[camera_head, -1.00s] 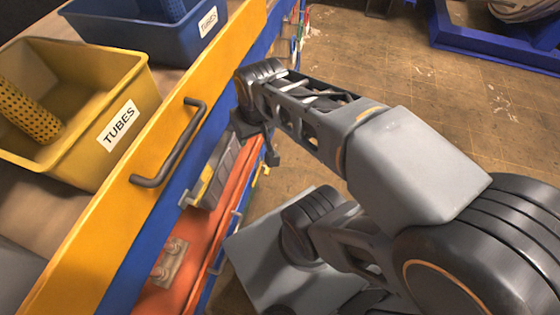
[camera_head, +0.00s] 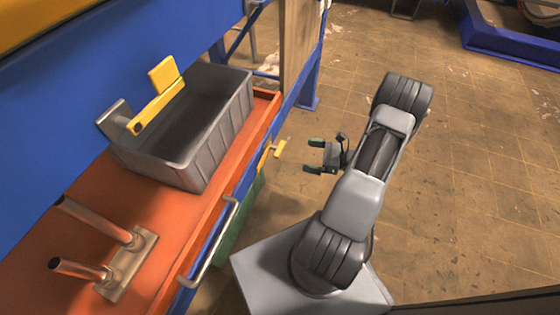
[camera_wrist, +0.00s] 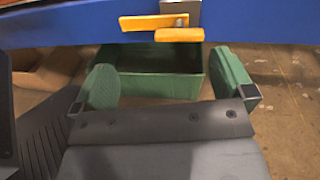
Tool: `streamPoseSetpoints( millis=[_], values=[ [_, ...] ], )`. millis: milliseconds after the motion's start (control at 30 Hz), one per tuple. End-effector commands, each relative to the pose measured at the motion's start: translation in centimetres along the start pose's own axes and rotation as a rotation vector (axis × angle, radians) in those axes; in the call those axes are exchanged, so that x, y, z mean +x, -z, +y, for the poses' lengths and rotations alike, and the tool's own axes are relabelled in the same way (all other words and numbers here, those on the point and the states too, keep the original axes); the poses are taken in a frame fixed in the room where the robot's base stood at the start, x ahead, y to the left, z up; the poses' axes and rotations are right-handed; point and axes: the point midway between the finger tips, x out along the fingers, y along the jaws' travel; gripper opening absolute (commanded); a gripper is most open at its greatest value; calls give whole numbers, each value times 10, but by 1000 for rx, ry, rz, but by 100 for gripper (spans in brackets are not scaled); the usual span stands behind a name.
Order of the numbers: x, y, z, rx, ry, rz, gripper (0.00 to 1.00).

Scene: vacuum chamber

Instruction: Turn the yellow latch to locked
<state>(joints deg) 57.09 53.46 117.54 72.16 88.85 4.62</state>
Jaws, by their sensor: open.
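A yellow latch (camera_head: 278,149) sits on the blue front edge below the orange shelf. In the wrist view this latch (camera_wrist: 153,22) shows as a roughly level flat bar with a yellow handle piece (camera_wrist: 180,35) at its right end and a grey metal plate behind it. My gripper (camera_head: 313,157) is open and empty, to the right of the latch and apart from it. In the wrist view, the two green finger pads of my gripper (camera_wrist: 168,82) are spread wide, with the latch above and beyond the gap.
A metal fitting with two posts (camera_head: 128,262) and a grey rail handle (camera_head: 212,245) are nearer. A green bin (camera_wrist: 160,72) lies below the latch.

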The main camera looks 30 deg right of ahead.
Motion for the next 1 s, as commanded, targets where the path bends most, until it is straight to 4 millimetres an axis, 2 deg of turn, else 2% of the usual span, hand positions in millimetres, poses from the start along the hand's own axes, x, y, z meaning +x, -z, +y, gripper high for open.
streamPoseSetpoints(
  millis=[33, 100, 267, 367, 800, 1000],
  values=[
    [-6, 21, -1, 26, 46, -20, 100],
    [-10, 32, -4, 50, 91, -41, 100],
    [-8, 42, -7, 72, 135, -63, 100],
    [6, 42, -9, 74, 138, -65, 100],
    [87, 38, -20, 74, 134, -63, 100],
    [109, 35, -23, 72, 137, -63, 100]
  ],
)
